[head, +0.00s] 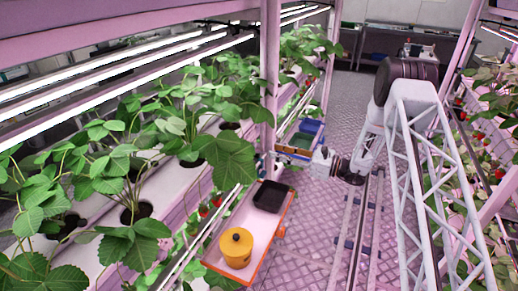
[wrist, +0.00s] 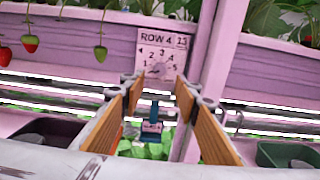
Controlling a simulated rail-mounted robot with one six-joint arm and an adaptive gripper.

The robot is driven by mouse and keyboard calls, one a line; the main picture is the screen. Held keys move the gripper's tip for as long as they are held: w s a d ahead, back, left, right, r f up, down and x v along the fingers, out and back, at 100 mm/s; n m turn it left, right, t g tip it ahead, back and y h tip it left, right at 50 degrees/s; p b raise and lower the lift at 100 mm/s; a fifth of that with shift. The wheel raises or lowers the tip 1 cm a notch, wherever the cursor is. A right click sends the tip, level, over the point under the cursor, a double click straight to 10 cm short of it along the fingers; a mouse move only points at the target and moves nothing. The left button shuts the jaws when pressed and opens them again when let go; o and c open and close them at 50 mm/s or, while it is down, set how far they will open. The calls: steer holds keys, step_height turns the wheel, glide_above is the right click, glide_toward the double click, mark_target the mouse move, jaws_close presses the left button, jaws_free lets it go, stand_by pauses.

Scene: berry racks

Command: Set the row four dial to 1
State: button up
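The dial's pointer is too small and blurred to read. My gripper (wrist: 160,92) has two long wood-coloured fingers spread wide apart, with nothing held between them. The dial shows above and beyond the gap between the fingertips, apart from them. In the head view my arm reaches toward the left rack, and the panel cannot be made out.
Red strawberries (wrist: 30,43) hang at upper left in the wrist view. A blue object (wrist: 152,125) shows beyond the fingers, low down. The aisle floor is open.

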mark_target(253, 145)
steer(key=shift+b+x, duration=0.6)
steer(key=shift+x, duration=3.95)
steer(key=c, duration=0.8)
steer(key=shift+c, duration=0.2)
steer(key=shift+m, duration=0.4)
steer(key=shift+m+p, duration=1.1)
steer(key=shift+m, duration=0.3)
steer(key=shift+m+p, duration=0.95)
steer(key=shift+m, duration=1.05)
